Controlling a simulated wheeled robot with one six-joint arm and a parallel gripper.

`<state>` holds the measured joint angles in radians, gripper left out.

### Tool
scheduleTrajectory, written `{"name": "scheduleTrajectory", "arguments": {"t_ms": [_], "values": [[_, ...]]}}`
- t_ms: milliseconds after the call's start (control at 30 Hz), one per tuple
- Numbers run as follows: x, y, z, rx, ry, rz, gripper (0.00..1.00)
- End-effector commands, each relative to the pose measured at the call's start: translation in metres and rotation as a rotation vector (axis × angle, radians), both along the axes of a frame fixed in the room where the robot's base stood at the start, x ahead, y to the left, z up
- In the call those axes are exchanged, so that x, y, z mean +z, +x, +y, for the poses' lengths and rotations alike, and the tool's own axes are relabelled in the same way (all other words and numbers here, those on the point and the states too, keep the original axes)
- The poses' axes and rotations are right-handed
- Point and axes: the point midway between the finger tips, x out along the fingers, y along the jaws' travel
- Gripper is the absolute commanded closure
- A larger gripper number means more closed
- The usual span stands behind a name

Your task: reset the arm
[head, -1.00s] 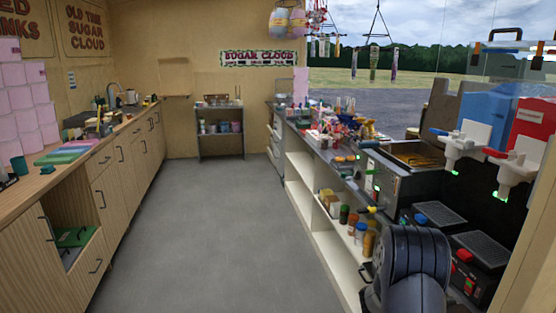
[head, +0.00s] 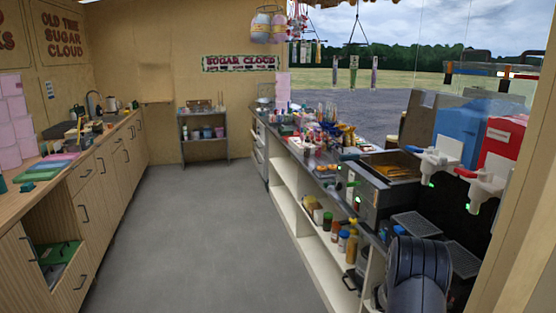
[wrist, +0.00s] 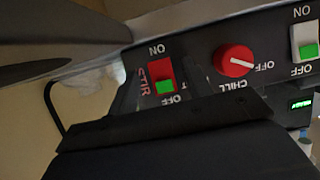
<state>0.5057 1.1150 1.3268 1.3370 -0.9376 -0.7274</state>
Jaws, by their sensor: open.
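I cannot tell whether the gripper touches the panel. In the head view my dark arm rises at the lower right; the gripper itself is hidden there.
Drink machines with a blue tank (head: 459,132) and a red tank (head: 506,140) stand close on the right. A cluttered counter with white shelves (head: 290,205) runs along that side. A wooden counter (head: 92,165) lines the left. The grey floor (head: 195,235) between is clear.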

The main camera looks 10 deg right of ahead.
Motion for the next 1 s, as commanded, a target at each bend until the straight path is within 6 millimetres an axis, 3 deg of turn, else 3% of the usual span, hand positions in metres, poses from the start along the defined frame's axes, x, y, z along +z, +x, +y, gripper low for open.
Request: {"name": "scheduleTrajectory", "arguments": {"t_ms": [167, 700, 1000], "values": [[0.006, 0.001, 0.003, 0.003, 0.059, 0.004, 0.53], [0.045, -0.006, 0.105, 0.016, 0.054, -0.002, 0.53], [0.066, 0.033, 0.14, 0.299, 0.094, -0.072, 0.53]]}}
